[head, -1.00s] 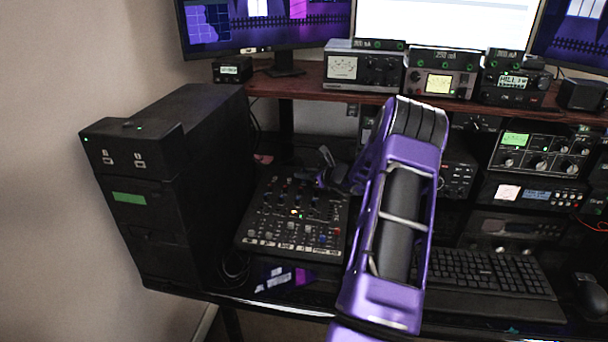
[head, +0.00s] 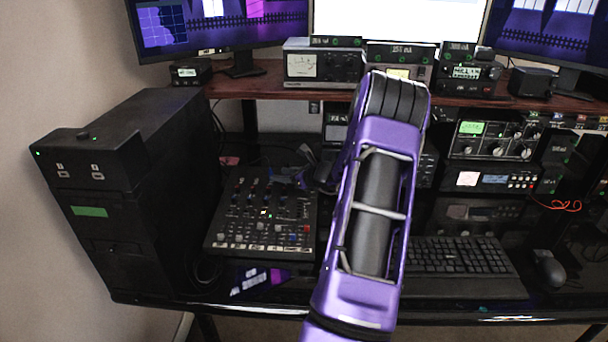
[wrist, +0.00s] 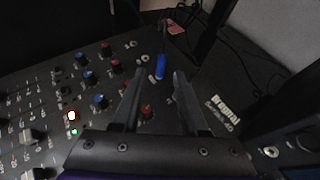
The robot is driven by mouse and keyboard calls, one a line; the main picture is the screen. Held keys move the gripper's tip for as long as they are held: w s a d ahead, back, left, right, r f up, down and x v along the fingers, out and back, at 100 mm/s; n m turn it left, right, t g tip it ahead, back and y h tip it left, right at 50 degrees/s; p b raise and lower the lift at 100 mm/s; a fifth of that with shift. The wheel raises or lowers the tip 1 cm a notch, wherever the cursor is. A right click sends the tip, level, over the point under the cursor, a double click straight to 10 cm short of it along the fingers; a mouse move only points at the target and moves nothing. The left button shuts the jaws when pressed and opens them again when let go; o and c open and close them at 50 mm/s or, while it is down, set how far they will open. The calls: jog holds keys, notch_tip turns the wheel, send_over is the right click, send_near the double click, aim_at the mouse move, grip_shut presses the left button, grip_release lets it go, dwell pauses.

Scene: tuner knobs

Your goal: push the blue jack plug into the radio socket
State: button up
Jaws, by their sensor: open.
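The blue jack plug (wrist: 160,66) shows in the wrist view, with a thin dark part extending above it. It stands just beyond and between the fingertips of my gripper (wrist: 158,78). The two dark fingers are apart, and I see no contact with the plug. In the head view my gripper (head: 320,174) is a small dark shape over the right back of the mixer (head: 262,243), partly hidden by my purple arm. I cannot tell which opening is the radio socket.
Knobs (wrist: 115,67) and small round silver fittings (wrist: 144,58) lie left of the plug. Dark cables run at the upper right of the wrist view. A black tower case (head: 130,200) stands left of the mixer. Radios (head: 490,140) and a keyboard (head: 455,255) are to the right.

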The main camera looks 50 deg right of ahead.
jog(key=v, duration=1.1)
jog(key=shift+p, duration=0.4)
jog(key=shift+w, duration=0.1)
